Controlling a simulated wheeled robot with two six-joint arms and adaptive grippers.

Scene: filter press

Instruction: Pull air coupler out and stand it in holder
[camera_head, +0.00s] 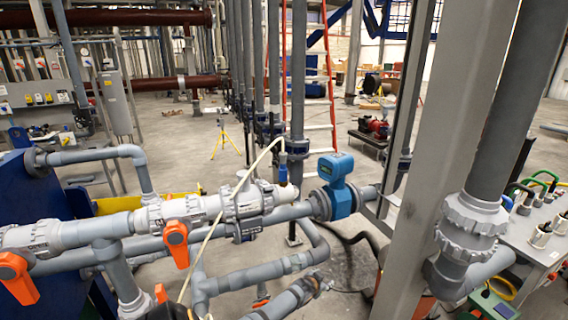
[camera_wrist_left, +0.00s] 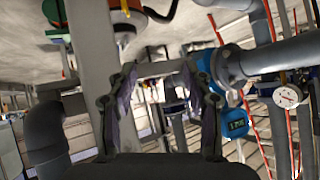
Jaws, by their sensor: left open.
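The air coupler appears to be the small blue fitting (camera_head: 283,168) on top of the white pipe in the head view. A thin pale hose (camera_head: 262,154) rises from its top and loops down to the left. My left gripper (camera_wrist_left: 160,66) is open in the left wrist view, with nothing between its dark fingers. It is not clearly made out in the head view. A pale fitting with an orange-brown ring (camera_wrist_left: 124,40) shows just past one fingertip; I cannot tell what it is. I cannot make out the holder. My right gripper is not in view.
A blue flow meter (camera_head: 336,185) stands right of the coupler and shows in the wrist view (camera_wrist_left: 236,122). A grey upright beam (camera_head: 432,150) and thick pipe (camera_head: 497,150) block the right. Orange valve handles (camera_head: 176,243) stick out below the white pipe.

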